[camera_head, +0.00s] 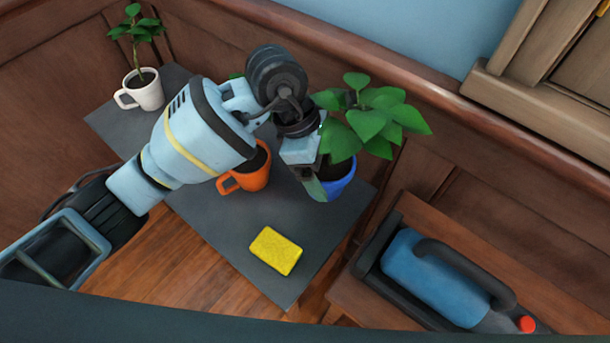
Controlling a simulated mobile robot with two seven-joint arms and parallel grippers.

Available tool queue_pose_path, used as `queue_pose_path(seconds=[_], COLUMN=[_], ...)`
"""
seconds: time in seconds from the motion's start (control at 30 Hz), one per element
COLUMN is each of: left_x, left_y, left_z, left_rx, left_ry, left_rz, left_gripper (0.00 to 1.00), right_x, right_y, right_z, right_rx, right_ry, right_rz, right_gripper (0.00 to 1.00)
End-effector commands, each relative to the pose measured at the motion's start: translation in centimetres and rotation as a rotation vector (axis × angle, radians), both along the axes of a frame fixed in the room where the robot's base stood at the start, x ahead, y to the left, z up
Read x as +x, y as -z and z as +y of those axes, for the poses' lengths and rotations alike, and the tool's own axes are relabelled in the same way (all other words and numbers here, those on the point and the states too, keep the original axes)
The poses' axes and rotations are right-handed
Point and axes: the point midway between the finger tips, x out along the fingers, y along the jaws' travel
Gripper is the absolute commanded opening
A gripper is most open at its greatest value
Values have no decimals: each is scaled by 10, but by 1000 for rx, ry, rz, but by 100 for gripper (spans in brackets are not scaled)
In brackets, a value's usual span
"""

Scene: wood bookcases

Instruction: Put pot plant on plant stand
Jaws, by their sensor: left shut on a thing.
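A leafy green pot plant in a blue pot (341,184) is at the right back edge of a dark grey tabletop (208,218). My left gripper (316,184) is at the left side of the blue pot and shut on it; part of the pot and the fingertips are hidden. I cannot tell whether the pot touches the tabletop. Another plant is in a white mug (146,92) at the far left of the tabletop. An orange mug (252,172) stands partly behind my left arm. I cannot tell which surface is the plant stand. My right gripper is out of view.
A yellow sponge (276,251) lies near the tabletop's front corner. A lower wooden surface (349,295) at the right holds a blue and black handled device (436,279). Wood-panelled walls close off the back. The tabletop's front left part is clear.

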Motion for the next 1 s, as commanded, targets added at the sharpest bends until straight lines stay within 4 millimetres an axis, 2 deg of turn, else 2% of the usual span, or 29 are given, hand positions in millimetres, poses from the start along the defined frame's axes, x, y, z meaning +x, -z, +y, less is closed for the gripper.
queue_pose_path(seconds=[0.1, 0.3, 0.57, 0.87, 1.0], left_x=[-1, 0, 0, 0, 0], left_y=[22, 45, 50, 83, 87], left_z=[0, -1, -1, -1, 0], left_rx=[-1, -2, -2, -2, -1], left_ry=[0, 1, 1, 0, 2], left_rz=[5, 0, -1, 1, -3], left_gripper=[45, 45, 45, 45, 45], right_x=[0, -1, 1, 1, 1], right_y=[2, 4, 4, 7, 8], right_z=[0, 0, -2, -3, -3], right_rx=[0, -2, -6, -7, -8], right_ry=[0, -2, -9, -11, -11], right_rz=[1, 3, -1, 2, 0], right_gripper=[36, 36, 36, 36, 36])
